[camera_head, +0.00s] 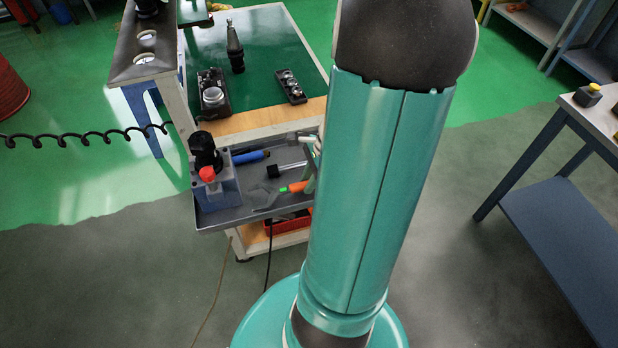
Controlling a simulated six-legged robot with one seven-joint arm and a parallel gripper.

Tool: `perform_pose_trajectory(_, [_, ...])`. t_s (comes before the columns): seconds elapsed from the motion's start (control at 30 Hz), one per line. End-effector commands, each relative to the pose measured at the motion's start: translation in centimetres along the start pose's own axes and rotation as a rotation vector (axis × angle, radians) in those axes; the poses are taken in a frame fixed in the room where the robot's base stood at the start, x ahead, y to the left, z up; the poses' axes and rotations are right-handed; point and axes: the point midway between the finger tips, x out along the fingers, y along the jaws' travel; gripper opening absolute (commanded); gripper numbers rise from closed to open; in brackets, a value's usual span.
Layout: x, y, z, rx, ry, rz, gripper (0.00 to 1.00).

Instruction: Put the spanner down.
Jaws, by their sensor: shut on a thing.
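My gripper is mostly or wholly hidden behind my own teal arm, which crosses the middle of the view. A narrow pale and grey-green shape (310,168) shows at the arm's left edge, over the right end of the cart's grey tray (245,212). It may be part of my gripper or of a held thing; I cannot tell which. No spanner can be made out clearly. The jaws and what is between them cannot be seen.
The tray holds a grey-blue box (217,190) with a red knob, a blue-handled tool (250,157), a black-ended rod (285,169) and an orange-and-green piece (294,187). The green cart top (265,55) bears several dark parts. A blue-framed bench (560,215) stands right.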

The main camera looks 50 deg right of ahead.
Motion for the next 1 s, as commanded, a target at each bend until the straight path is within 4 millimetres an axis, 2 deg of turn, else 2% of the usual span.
perform_pose_trajectory(0.83, [0.78,0.00,-0.35,0.001,0.000,0.000,0.00])
perform_pose_trajectory(0.87, [0.78,-0.01,-0.35,0.001,0.000,0.000,0.27])
perform_pose_trajectory(0.97, [0.77,-0.01,-0.34,0.001,0.000,-0.001,0.47])
perform_pose_trajectory(1.0, [0.77,-0.01,-0.34,0.001,0.000,-0.001,0.47])
